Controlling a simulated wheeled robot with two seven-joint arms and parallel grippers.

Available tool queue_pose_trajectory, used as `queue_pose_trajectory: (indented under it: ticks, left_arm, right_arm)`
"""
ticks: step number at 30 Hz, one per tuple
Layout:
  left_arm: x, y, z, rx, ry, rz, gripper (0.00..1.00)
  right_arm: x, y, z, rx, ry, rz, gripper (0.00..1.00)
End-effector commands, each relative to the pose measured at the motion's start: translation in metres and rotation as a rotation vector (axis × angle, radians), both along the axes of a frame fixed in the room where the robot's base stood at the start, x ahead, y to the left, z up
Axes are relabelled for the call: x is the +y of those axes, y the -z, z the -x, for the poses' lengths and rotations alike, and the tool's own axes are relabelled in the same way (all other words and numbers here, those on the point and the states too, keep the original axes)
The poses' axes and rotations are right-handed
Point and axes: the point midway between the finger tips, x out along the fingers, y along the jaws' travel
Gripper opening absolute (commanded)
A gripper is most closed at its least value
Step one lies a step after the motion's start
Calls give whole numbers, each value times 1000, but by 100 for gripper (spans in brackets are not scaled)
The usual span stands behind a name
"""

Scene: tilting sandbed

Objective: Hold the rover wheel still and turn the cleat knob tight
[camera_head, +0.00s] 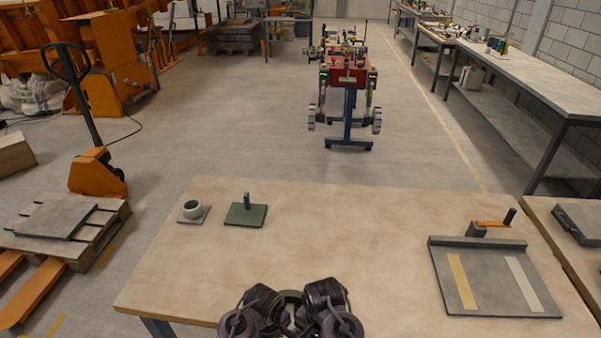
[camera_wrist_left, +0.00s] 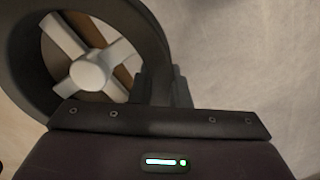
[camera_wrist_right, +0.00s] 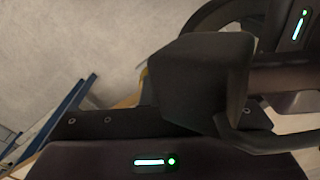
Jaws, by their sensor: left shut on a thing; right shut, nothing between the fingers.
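The rover wheel (camera_wrist_left: 90,72) fills the upper left of the left wrist view, with a dark rim and a pale spoked hub. My left gripper (camera_wrist_left: 163,88) is shut on its rim at the right side. In the head view, part of the wheel (camera_head: 291,297) shows between my dark arms at the bottom centre. My right gripper (camera_wrist_right: 150,92) is shut and empty; a large dark block hides most of its fingers. In the right wrist view, a dark curved rim and my left gripper's lit body lie behind that block. I cannot make out the cleat knob for certain.
A grey tray (camera_head: 500,286) with two strips and an orange crank (camera_head: 493,224) lies on the right of the wooden table (camera_head: 330,225). A green plate (camera_head: 245,217) with a blue peg and a grey plate with a cup (camera_head: 193,210) stand back left. The table's middle is clear.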

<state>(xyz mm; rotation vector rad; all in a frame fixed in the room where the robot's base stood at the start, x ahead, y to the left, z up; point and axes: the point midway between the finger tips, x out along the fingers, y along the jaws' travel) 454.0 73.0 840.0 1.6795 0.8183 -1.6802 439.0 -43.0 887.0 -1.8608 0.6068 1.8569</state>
Motion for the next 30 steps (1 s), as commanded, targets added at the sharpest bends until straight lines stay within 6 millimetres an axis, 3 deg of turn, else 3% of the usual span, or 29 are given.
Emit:
queue_pose_trajectory:
  ticks: [11,22,30]
  left_arm:
    - [0,1,1,2,0,0,0]
    - [0,1,1,1,0,0,0]
    - [0,1,1,1,-1,0,0]
  right_arm:
    - [0,-40,0,0,-2,0,0]
    - [-1,-43,2,2,-1,0,0]
    - [-22,-51,13,3,-1,-1,0]
